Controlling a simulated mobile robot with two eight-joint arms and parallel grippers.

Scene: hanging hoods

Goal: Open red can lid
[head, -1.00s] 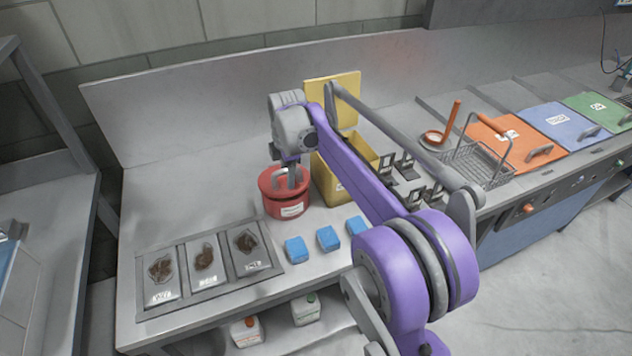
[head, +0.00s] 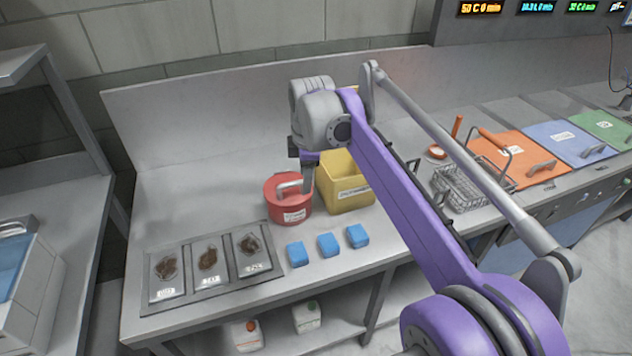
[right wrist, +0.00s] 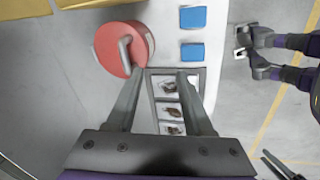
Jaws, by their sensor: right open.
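The red can (head: 283,210) stands upright on the steel counter with its round red lid on. The lid's grey handle (head: 289,186) is bare in the head view. In the right wrist view the red lid (right wrist: 108,48) is at upper left, with its handle (right wrist: 125,54) just left of the left fingertip. My right gripper (right wrist: 160,74) is open and empty, and the handle is not between its fingers. In the head view the right gripper (head: 308,174) hangs close beside the can's right side, partly hidden by its own wrist.
A yellow box (head: 345,188) stands right of the can. Several blue blocks (head: 328,245) lie in front. A tray with meat packs (head: 262,272) is at front left. A wire basket (head: 470,188) and coloured hoods (head: 515,160) are farther right. Bare counter lies left of the can.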

